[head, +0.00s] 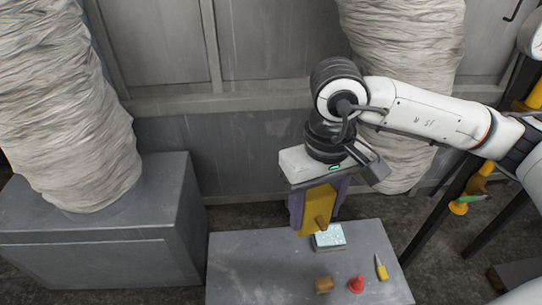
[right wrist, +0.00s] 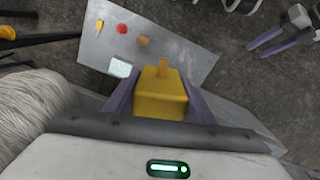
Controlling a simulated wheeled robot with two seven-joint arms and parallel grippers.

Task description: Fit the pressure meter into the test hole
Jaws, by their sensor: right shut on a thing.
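My right gripper (head: 317,212) is shut on a yellow block-shaped body with a short brown stub (head: 320,222), which I take to be the pressure meter. It holds the meter above the grey table. The right wrist view shows the meter (right wrist: 163,92) between the purple fingers. A small pale-blue box (head: 330,238) stands on the table, just below and behind the meter in the head view. I cannot make out the test hole. My left gripper (right wrist: 272,42) appears at the top right of the right wrist view, its fingers apart and empty.
On the grey table (head: 250,265) lie a brown block (head: 323,285), a red cone-like piece (head: 356,285) and a yellow-handled tool (head: 381,268). The table's left part is clear. A grey plinth (head: 100,235) with a wrapped column stands left.

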